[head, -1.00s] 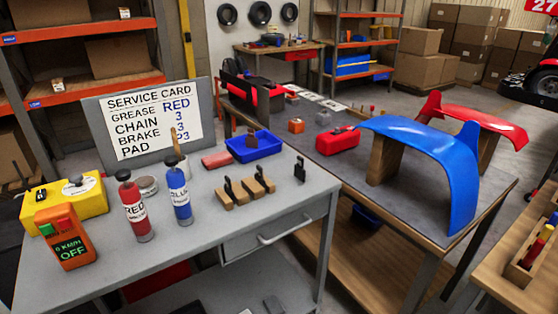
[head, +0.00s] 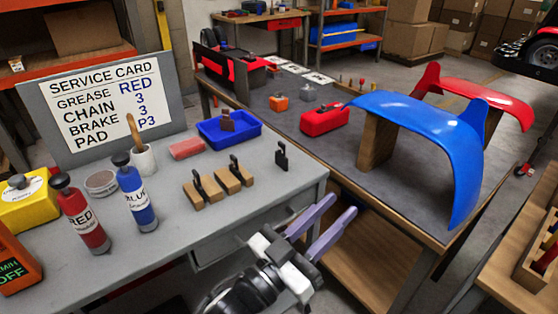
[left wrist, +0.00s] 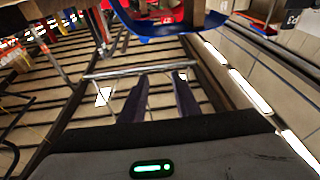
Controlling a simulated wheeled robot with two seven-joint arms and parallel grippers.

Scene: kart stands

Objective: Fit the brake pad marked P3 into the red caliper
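A small dark upright pad (head: 281,157) stands near the right end of the grey bench; its marking cannot be read in the head view. In the left wrist view, a dark piece with a mark like P3 (left wrist: 292,17) shows at the top right corner. A red block (head: 325,120), seemingly the red caliper, sits on the dark-topped table beyond. My left gripper (head: 335,216) is open and empty, in front of the bench's right end, apart from the pad. Its two purple fingers also show apart in the left wrist view (left wrist: 160,97). My right gripper is out of view.
Wooden blocks (head: 204,192) holding dark pieces and a blue tray (head: 245,135) stand on the bench. Red (head: 82,222) and blue (head: 137,200) bottles stand to the left. A blue fender (head: 415,108) arches over the table's right part. The service card reads PAD P3.

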